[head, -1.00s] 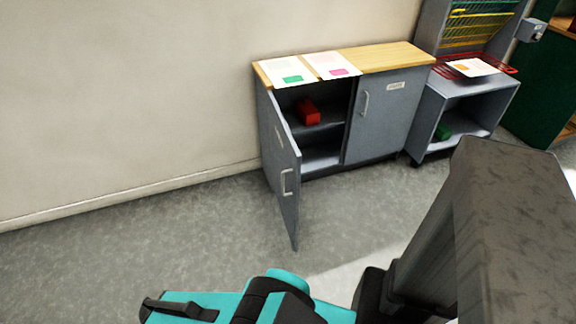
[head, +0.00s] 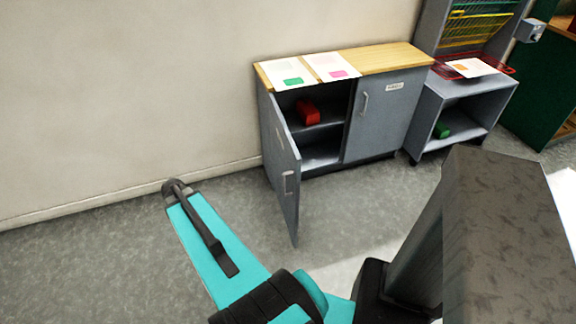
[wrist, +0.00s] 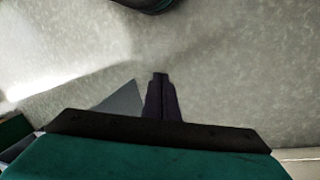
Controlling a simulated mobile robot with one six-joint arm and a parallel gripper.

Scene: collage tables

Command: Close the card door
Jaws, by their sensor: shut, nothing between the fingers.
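The card door (head: 286,170) is the left door of a low grey cabinet, hinged at its left side. It stands wide open, swung out towards me, with a pale bar handle (head: 289,182) near its free edge. In the wrist view my gripper (wrist: 160,77) is shut and empty, above the floor. A blue-grey triangular corner (wrist: 122,103) shows just left of the fingers; I cannot tell for sure whether it is the door. In the head view my teal arm lies left of the door, and I cannot make out the fingertips.
A red block (head: 309,111) lies inside the open cabinet. The right door (head: 383,115) is shut. Two cards lie on the wooden top (head: 385,57). An open shelf unit (head: 462,85) stands to the right. The floor left of the door is clear to the wall.

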